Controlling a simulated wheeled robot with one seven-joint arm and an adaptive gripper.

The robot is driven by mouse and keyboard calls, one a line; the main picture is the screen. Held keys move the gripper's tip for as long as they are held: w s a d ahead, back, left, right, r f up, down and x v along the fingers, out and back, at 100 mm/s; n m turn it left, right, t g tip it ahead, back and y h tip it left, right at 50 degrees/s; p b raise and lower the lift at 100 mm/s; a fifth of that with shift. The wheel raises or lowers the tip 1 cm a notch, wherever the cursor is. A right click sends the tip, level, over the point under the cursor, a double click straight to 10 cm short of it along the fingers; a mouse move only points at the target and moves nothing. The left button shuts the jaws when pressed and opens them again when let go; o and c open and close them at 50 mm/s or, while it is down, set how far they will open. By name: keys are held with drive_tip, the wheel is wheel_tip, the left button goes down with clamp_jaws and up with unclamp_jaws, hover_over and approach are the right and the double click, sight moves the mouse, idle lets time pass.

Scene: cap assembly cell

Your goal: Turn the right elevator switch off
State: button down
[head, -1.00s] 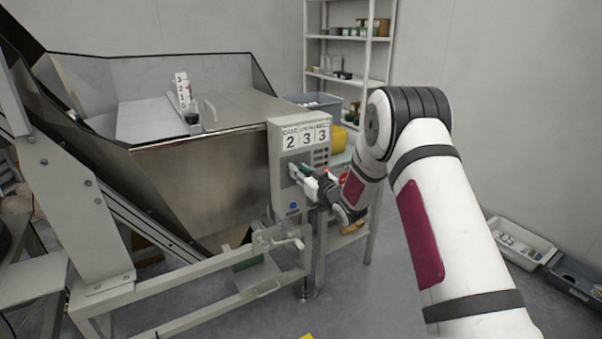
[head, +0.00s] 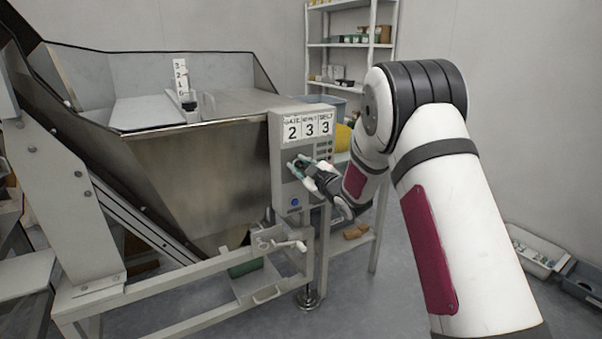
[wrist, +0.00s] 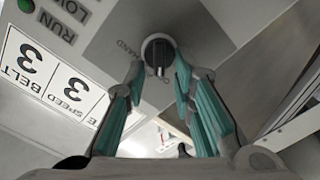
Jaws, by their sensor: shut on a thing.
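The grey control panel (head: 282,163) stands at the right end of the steel hopper, with cards reading 2, 3, 3 on its top. In the wrist view a black rotary switch (wrist: 159,56) with a round collar sits on the panel (wrist: 115,38), a HAND label beside it. My gripper (wrist: 159,70) has its teal-padded fingers on both sides of the switch, shut on its knob. In the head view my gripper (head: 297,169) is at the panel front and hides the switch. The switch's exact setting is hard to read.
A blue button (head: 295,202) sits below my gripper on the panel. A crank handle (head: 290,245) sticks out from the frame underneath. A shelf rack (head: 350,45) stands behind, and trays (head: 538,250) lie on the floor at right. The floor between is clear.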

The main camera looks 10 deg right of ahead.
drive_tip(key=shift+n, duration=0.3)
drive_tip(key=c, duration=1.4)
unclamp_jaws()
drive_tip(key=shift+o, duration=0.2)
drive_tip(key=shift+s, duration=0.1)
drive_tip(key=v, duration=1.2)
drive_tip(key=shift+r, duration=0.1)
